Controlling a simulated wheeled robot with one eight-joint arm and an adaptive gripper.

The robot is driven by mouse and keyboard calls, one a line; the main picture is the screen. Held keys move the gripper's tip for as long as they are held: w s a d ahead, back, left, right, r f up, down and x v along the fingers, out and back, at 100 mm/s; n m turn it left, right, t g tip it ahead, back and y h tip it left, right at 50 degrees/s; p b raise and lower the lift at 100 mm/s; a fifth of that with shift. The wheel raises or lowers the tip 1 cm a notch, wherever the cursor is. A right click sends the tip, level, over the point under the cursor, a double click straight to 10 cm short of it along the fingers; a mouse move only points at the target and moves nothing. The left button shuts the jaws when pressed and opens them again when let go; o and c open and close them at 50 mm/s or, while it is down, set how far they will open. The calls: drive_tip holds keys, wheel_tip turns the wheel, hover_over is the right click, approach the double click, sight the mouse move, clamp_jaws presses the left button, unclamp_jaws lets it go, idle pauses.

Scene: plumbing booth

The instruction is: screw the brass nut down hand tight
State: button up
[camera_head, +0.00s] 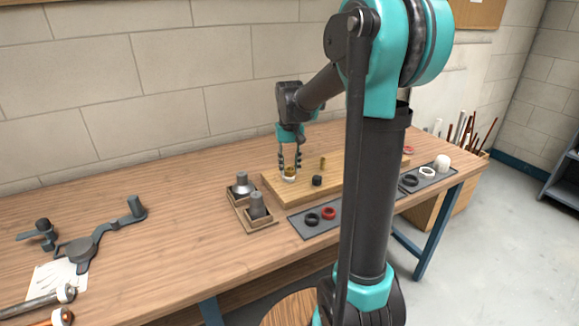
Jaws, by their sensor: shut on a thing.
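My gripper (289,168) points down over the wooden board (333,191) on the bench. Its fingers are shut on the brass nut (290,172), which shows as a small gold patch between the fingertips. A white ring-like part shows just below the nut at the board. The thread under the nut is hidden, so I cannot tell how far down the nut sits. A thin upright brass piece (322,163) and a short black cylinder (317,181) stand on the board to the right of my gripper.
A wooden tray (239,216) with grey metal parts stands left of the board. A dark mat (297,226) in front holds black and red rings. A grey tool (95,240) lies at the left. Bare bench lies between. My arm column hides part of the right side.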

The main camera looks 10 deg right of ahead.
drive_tip(key=m, duration=0.6)
drive_tip(key=shift+f+m, duration=0.1)
drive_tip(key=shift+m, duration=0.3)
drive_tip(key=o, duration=1.3)
drive_tip(key=shift+c, duration=0.2)
drive_tip(key=o, duration=0.8)
drive_tip(key=shift+r, duration=2.5)
drive_tip(key=shift+c, duration=0.7)
